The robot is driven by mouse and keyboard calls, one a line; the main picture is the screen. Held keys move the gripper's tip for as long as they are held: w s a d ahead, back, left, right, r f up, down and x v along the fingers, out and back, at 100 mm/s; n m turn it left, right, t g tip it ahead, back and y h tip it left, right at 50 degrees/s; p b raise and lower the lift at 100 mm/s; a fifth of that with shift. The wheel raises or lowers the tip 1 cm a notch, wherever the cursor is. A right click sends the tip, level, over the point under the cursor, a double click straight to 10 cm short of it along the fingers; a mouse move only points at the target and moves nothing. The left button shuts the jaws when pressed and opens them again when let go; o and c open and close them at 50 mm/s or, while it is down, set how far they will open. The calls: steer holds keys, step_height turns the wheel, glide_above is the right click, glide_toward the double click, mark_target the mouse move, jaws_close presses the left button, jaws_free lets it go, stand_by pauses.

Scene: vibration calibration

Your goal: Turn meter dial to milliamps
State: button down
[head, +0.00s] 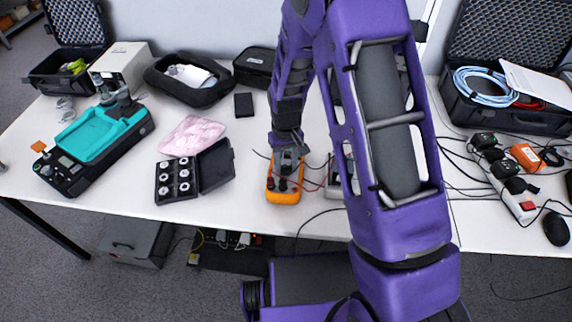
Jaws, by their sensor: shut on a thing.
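The orange multimeter (284,197) lies on the white table, in front of my purple arm. My gripper (287,164) points down at the meter's upper part and is shut on its dial. The fingers cover the dial, so its pointer and markings cannot be read. Red and black test leads run from the meter's lower part and cross the table to the right.
An open black case of round weights (178,180) stands left of the meter, with a pink cloth (192,136) behind it. A teal-topped device (98,135) is farther left. My arm hides part of a grey box right of the meter. A power strip (512,192) lies right.

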mark_target(286, 166)
steer(key=shift+m, duration=1.9)
steer(key=shift+c, duration=2.1)
jaws_free()
step_height(286, 166, up, 17)
steer(key=p, duration=0.1)
steer(key=shift+r, duration=0.2)
